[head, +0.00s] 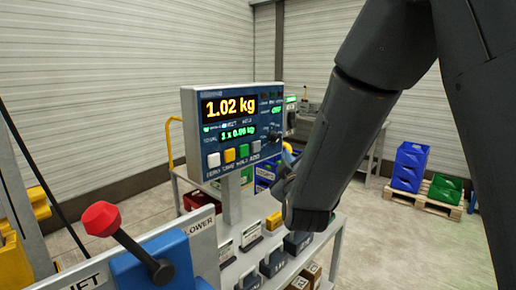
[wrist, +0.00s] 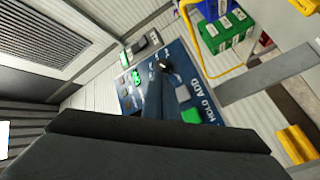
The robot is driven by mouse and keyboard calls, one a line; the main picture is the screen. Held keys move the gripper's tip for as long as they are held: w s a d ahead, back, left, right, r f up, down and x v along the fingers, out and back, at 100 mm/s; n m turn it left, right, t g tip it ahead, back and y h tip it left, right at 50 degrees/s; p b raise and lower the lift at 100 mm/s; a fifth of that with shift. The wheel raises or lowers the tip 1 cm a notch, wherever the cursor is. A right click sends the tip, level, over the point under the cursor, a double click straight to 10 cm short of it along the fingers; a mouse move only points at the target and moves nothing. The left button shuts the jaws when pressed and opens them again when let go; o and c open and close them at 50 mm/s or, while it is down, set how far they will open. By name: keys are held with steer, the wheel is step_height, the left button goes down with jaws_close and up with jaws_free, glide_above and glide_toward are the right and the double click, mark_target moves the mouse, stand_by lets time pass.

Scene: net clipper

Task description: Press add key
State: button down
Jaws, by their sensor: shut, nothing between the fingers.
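The scale's blue display panel (head: 218,135) faces the room in the head view and reads 1.02 kg, with a smaller green total line below. A row of white, orange, green and pale grey keys runs along its lower edge. The pale grey add key (head: 256,146) is at the right end, above the ADD label. In the wrist view the add key (wrist: 182,93) shows beside the green hold key (wrist: 190,116). My gripper (wrist: 163,68) is shut and empty, its tips in front of the panel near the add key. Contact cannot be told. In the head view my gripper (head: 284,172) is partly hidden by my arm.
A red-knobbed lever (head: 101,218) on a blue block stands at the front left. A bench with small dark weights (head: 273,263) lies below the panel. Blue crates (head: 409,166) and a green crate (head: 446,189) sit on a pallet at right. Open floor lies between.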

mark_target(261, 145)
steer(key=w+a, duration=0.5)
steer(key=a, duration=0.1)
steer(key=shift+a+b, duration=0.2)
steer(key=shift+b, duration=0.1)
steer(key=shift+a, duration=0.1)
stand_by(1.9)
steer(key=shift+w+a, duration=0.2)
steer(key=shift+a, duration=0.05)
steer(key=shift+w+a, duration=0.25)
steer(key=shift+a, duration=0.05)
stand_by(0.8)
steer(key=shift+s+d, duration=0.1)
steer(key=shift+d, duration=0.05)
steer(key=shift+s+d, duration=0.4)
steer(key=shift+d, duration=0.1)
stand_by(0.4)
steer(key=s+d, duration=0.1)
steer(key=d, duration=0.1)
steer(key=s+d, duration=0.2)
stand_by(0.4)
